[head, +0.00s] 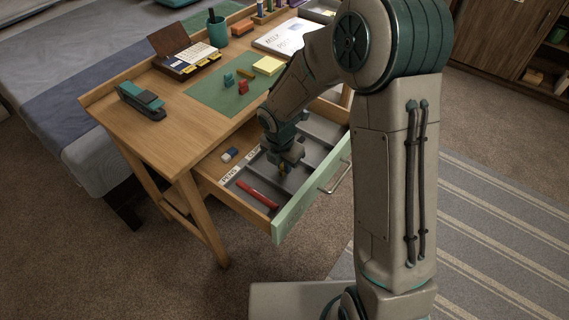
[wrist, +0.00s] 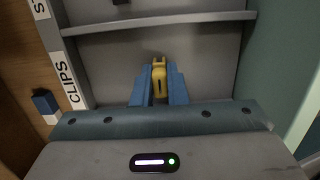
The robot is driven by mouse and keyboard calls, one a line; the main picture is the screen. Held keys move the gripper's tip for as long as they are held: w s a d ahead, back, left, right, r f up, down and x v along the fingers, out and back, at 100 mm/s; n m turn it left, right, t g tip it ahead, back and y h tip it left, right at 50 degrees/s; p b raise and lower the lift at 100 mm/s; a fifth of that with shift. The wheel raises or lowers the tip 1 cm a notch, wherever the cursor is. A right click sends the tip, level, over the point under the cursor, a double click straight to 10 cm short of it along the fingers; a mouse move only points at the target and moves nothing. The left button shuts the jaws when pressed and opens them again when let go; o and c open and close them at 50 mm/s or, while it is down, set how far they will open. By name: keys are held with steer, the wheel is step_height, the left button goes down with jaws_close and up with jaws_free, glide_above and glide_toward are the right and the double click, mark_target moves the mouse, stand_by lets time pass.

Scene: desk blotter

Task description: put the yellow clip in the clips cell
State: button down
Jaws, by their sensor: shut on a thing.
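The yellow clip (wrist: 159,78) is between the two blue fingertips of my gripper (wrist: 160,90), which is shut on it. Behind the clip in the wrist view is the grey floor of the clips cell (wrist: 110,76), with the CLIPS label (wrist: 70,82) at its left edge. I cannot tell whether the clip touches the floor. In the head view my gripper (head: 283,172) reaches down into the open drawer (head: 285,222), and the clip is mostly hidden there.
A divider (wrist: 160,21) separates the clips cell from a cell with a dark thing in it. A red pen (head: 258,194) lies in the pens cell. A blue and white eraser (head: 229,154) sits left of the cells. Several small things stand on the green blotter (head: 212,92).

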mark_target(281, 171)
steer(key=c, duration=1.5)
jaws_free()
steer(key=shift+f, duration=0.1)
steer(key=shift+o, duration=0.2)
step_height(281, 171, up, 12)
steer(key=s+p, duration=0.1)
steer(key=p, duration=0.2)
steer(key=s+d+r+m, duration=0.4)
steer(key=s+d+m, duration=0.3)
steer(key=m, duration=0.7)
steer(key=s+d+r+m, duration=0.5)
steer(key=s+m, duration=0.5)
steer(key=m, duration=0.4)
steer(key=shift+s+d+m+t+y, duration=0.3)
steer(key=shift+d+y, duration=0.1)
steer(key=shift+d, duration=0.6)
